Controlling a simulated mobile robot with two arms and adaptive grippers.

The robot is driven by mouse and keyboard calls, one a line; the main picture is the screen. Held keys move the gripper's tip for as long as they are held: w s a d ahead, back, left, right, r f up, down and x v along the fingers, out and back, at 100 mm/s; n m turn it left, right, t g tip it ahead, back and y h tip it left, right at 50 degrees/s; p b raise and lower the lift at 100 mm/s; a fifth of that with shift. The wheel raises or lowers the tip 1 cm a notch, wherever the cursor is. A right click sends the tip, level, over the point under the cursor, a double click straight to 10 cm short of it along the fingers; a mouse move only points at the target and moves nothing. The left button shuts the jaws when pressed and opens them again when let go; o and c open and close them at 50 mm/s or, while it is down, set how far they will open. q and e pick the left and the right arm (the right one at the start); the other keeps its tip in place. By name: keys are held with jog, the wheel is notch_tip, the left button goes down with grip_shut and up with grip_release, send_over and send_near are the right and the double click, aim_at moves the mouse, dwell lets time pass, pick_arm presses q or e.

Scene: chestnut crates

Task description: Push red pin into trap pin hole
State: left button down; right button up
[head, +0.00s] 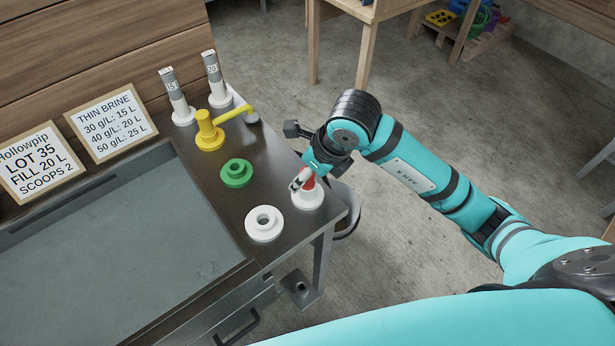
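A small red pin (309,183) stands at the top of a white round fitting (307,200) near the table's right corner. My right gripper (299,181) comes down from the upper right to the red pin. Its fingertips are at or just beside the pin, and the fingers partly hide it. I cannot tell whether they are shut on it. The hole under the pin is hidden, and I cannot tell how deep the pin sits. A white ring fitting (264,222) with an open, empty centre stands to the left. My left gripper is not in view.
A green round fitting (236,173) and a yellow valve-like piece (209,131) with a side handle stand behind on the dark table (195,165). Two labelled grey-and-white posts (176,98) (216,80) and two signs (112,122) (40,163) are farther back. A grey basin (110,250) fills the left.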

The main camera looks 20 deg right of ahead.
grip_shut()
dwell(0.3)
jog(key=shift+r, duration=0.15)
notch_tip(320, 180, up, 10)
jog(key=shift+f, duration=0.1)
dwell(0.7)
